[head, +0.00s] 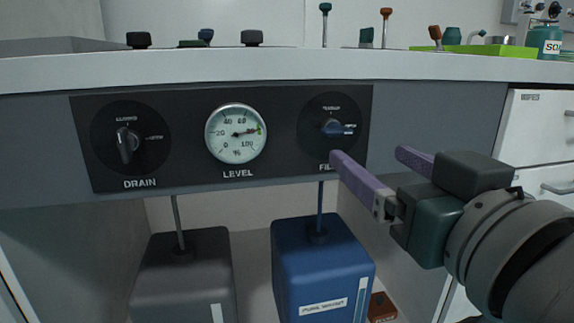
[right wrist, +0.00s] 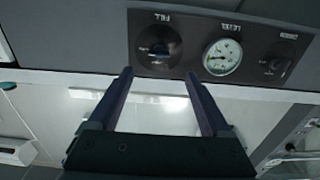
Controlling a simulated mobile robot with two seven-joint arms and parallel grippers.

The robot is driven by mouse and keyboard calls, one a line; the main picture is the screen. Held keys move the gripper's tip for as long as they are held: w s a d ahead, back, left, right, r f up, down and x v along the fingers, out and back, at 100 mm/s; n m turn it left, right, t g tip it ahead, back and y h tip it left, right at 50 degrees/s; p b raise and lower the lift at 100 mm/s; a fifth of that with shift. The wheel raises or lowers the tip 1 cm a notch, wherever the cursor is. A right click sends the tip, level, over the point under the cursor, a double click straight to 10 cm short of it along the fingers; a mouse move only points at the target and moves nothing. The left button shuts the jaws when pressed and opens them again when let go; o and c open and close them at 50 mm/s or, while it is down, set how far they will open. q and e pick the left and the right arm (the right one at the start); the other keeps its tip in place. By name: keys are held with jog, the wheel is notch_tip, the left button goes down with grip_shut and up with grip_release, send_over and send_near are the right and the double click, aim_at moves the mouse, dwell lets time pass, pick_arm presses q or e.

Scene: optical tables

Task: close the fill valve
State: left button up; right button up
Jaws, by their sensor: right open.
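The fill valve is a round black dial with a blue handle (head: 334,127) at the right of the dark panel (head: 184,170). Its handle lies about level, towards the small label on its right; that label is too small to read. My right gripper (head: 369,156) is open and empty, just below and right of the dial, with purple fingers. In the right wrist view the fill dial (right wrist: 155,48) shows just beyond and between the open fingertips (right wrist: 158,74), not visibly touched. The FILL label is partly hidden by a finger in the head view. My left gripper is not in view.
The level gauge (head: 236,133) sits mid-panel, its needle pointing right near a green mark. The drain valve (head: 127,147) is at the left, its handle upright. A blue tank (head: 320,265) and a grey tank (head: 182,280) stand below. The table edge (head: 250,67) overhangs the panel.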

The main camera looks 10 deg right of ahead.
aim_at(340, 133)
jog(key=w+b, duration=0.2)
jog(key=w, duration=0.7)
jog(key=shift+w+b, duration=0.35)
jog(key=shift+c, duration=0.2)
grip_shut()
